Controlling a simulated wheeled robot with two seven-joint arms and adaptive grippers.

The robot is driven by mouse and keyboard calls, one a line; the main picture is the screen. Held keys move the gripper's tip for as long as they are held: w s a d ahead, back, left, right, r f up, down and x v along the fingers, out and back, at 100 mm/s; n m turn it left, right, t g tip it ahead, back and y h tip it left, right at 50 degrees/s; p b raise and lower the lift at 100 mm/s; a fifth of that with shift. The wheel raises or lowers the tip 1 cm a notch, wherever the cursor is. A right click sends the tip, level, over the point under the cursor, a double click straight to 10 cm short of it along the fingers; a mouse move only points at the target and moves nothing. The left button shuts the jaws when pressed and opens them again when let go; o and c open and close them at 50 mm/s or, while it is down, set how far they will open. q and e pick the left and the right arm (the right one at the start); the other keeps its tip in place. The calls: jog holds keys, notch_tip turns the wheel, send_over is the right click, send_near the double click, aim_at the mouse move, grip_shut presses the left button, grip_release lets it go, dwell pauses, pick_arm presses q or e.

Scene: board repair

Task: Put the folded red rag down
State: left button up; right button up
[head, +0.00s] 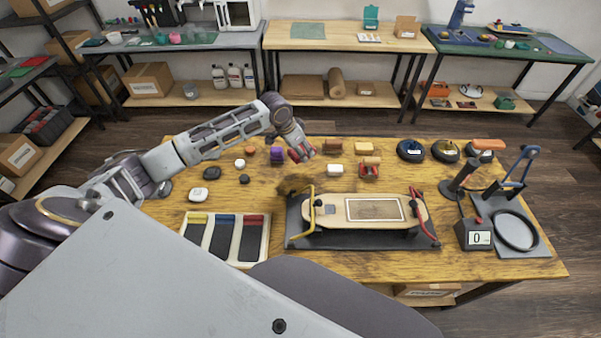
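My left gripper (302,150) reaches in from the left and is above the back middle of the wooden workbench. Red material, which looks like the folded red rag (295,155), shows at its fingertips. The gripper appears shut on it, and its fingers hide part of it. The rag is small in the view, and I cannot tell whether it touches the bench top (240,200). My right gripper is not in view.
A skateboard deck (335,210) lies clamped on a dark mat at the front middle. A tray of strips (196,239) lies left of it. Blocks and a purple item (277,155) surround the gripper.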

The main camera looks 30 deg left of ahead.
pick_arm(q)
jog(key=shift+n+y, duration=0.4)
jog(key=shift+n, duration=0.6)
jog(key=shift+f, duration=0.1)
send_over(302, 172)
jog(key=shift+s+a+f, duration=0.1)
jog(key=shift+s+f, duration=0.05)
jog(key=shift+f, duration=1.4)
jog(key=shift+s+a+f, duration=0.1)
jog(key=shift+s+f, duration=0.05)
jog(key=shift+f, duration=1.35)
jog(key=shift+d+f, duration=0.1)
jog(key=shift+f, duration=1.8)
jog(key=shift+s+f, duration=0.15)
jog(key=shift+f, duration=0.2)
